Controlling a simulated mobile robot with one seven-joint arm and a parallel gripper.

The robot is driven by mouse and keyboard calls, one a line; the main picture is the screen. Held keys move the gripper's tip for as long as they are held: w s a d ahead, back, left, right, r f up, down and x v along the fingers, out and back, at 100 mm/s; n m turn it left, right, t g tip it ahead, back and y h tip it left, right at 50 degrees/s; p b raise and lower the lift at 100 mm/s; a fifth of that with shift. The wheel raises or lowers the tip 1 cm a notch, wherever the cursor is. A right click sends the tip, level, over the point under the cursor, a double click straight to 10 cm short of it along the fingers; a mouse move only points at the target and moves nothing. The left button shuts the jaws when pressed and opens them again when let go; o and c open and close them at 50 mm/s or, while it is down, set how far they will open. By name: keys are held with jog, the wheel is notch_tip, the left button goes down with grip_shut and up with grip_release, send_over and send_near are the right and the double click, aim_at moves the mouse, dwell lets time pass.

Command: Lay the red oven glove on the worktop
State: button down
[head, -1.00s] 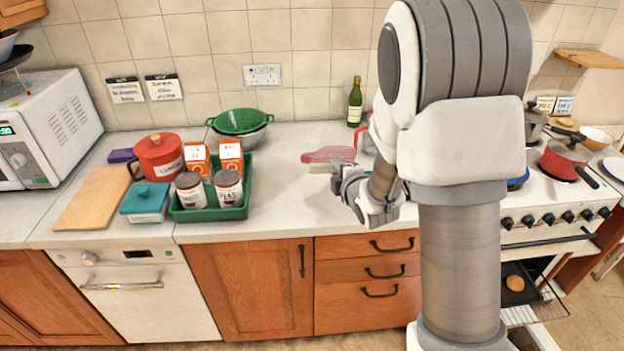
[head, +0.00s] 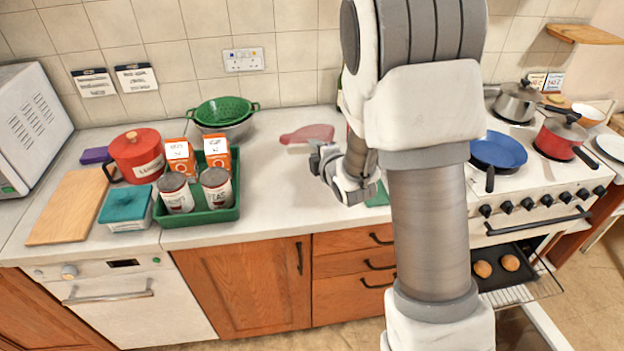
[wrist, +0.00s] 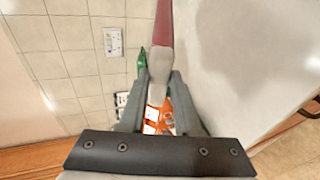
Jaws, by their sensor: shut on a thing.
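The red oven glove (head: 307,134) shows in the head view just behind my gripper, over the back part of the pale worktop (head: 262,185). In the wrist view its red part (wrist: 162,25) stretches past the fingertips, and its pale cuff (wrist: 159,62) sits between the fingers. My gripper (head: 318,158) is shut on that cuff; it also shows in the wrist view (wrist: 158,82). The gripper hides the cuff in the head view. I cannot tell whether the glove touches the worktop.
Left of the gripper, a green tray (head: 200,217) holds cans and orange cartons, with a green colander (head: 222,112) behind. A stove with a blue pan (head: 498,150) stands right, its oven door open. The worktop between tray and gripper is clear.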

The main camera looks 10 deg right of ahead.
notch_tip(320, 180, down, 9)
jog(key=b, duration=0.6)
jog(key=shift+r, duration=0.15)
jog(key=c, duration=0.8)
grip_release()
jog(key=v, duration=0.8)
jog(key=shift+b, duration=0.35)
